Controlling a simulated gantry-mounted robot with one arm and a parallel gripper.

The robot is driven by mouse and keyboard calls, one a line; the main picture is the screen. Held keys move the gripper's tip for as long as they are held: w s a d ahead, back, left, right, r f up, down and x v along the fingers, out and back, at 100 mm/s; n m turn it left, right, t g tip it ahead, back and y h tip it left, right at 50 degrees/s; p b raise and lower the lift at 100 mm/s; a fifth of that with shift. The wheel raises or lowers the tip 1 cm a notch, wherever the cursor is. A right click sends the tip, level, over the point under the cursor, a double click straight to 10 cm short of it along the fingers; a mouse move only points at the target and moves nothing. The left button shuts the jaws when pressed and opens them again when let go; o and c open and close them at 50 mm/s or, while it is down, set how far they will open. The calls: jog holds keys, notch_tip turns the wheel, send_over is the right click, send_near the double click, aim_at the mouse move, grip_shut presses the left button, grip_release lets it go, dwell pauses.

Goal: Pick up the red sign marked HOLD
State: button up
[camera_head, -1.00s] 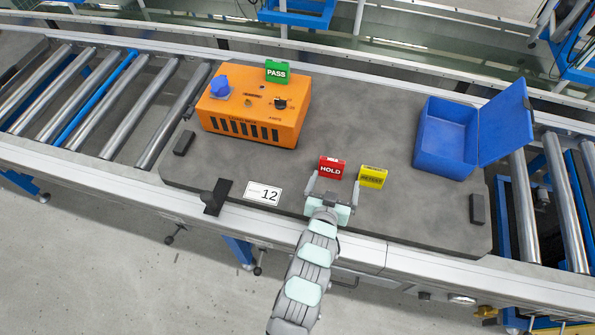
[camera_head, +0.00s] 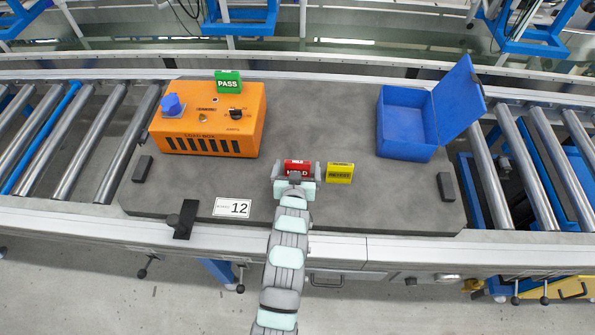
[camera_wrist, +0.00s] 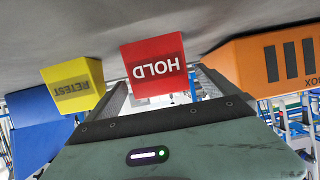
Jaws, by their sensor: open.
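The red HOLD sign (camera_head: 297,165) stands on the grey board near its front middle, partly hidden by my gripper. In the wrist view the red HOLD sign (camera_wrist: 155,66) appears upside down, in front of and between the two fingers. My gripper (camera_head: 295,168) is open, with one finger on each side of the sign. In the wrist view my gripper (camera_wrist: 162,92) has its fingers apart. I cannot tell whether either finger touches the sign.
A yellow RETEST sign (camera_head: 340,173) stands close to the right of my gripper. An orange box (camera_head: 190,146) with a green PASS sign (camera_head: 228,82) is at the left. An open blue bin (camera_head: 404,150) is at the right. A card marked 12 (camera_head: 232,208) lies at the front.

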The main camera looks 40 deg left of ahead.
jog(key=shift+x, duration=0.75)
jog(key=c, duration=1.5)
